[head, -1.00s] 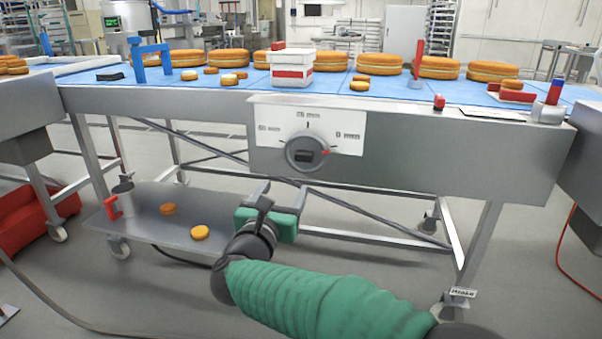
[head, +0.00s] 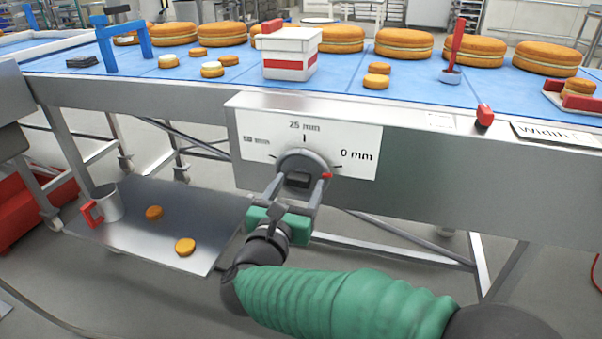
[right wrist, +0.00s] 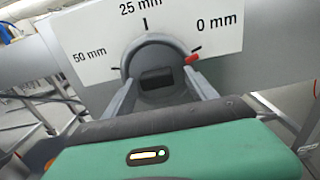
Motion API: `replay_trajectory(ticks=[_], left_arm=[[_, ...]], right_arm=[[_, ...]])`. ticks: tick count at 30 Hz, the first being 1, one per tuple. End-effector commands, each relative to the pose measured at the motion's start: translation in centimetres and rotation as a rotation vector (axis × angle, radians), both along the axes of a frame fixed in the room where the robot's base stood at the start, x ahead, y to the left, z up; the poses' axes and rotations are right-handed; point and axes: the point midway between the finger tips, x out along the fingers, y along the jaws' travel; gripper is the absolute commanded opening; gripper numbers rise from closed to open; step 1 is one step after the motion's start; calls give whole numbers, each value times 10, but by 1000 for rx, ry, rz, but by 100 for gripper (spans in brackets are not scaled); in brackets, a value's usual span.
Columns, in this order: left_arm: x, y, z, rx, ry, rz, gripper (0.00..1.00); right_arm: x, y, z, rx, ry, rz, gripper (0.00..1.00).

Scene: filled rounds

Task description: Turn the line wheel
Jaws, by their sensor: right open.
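The line wheel (head: 304,163) is a round grey dial on a white scale plate (head: 355,136) at the conveyor's front side. The plate reads 50 mm at left, 25 mm at top and 0 mm at right. The wheel's red pointer is at its right, near the 0 mm mark. My right gripper (head: 297,185) is open, its two fingers on either side of the wheel's lower part. The right wrist view shows the wheel (right wrist: 154,54) between the fingers; I cannot tell whether they touch it. My left gripper is not in view.
Above the wheel, the blue conveyor belt (head: 210,88) carries filled rounds (head: 405,43) and a white box with a red stripe (head: 291,54). A metal shelf (head: 135,238) at lower left holds a mug (head: 107,203) and small rounds.

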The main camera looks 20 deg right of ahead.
Motion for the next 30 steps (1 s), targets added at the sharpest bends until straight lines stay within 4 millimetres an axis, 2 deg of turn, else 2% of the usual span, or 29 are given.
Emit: replay_trajectory(ticks=[6, 7, 21, 30], left_arm=[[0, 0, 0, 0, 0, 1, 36], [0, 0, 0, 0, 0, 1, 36], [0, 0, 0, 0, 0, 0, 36], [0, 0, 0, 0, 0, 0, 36]], right_arm=[[0, 0, -1, 1, 1, 1, 65], [0, 0, -1, 1, 0, 1, 63], [1, -2, -1, 2, 1, -1, 3], [1, -1, -1, -30, 22, 0, 3]])
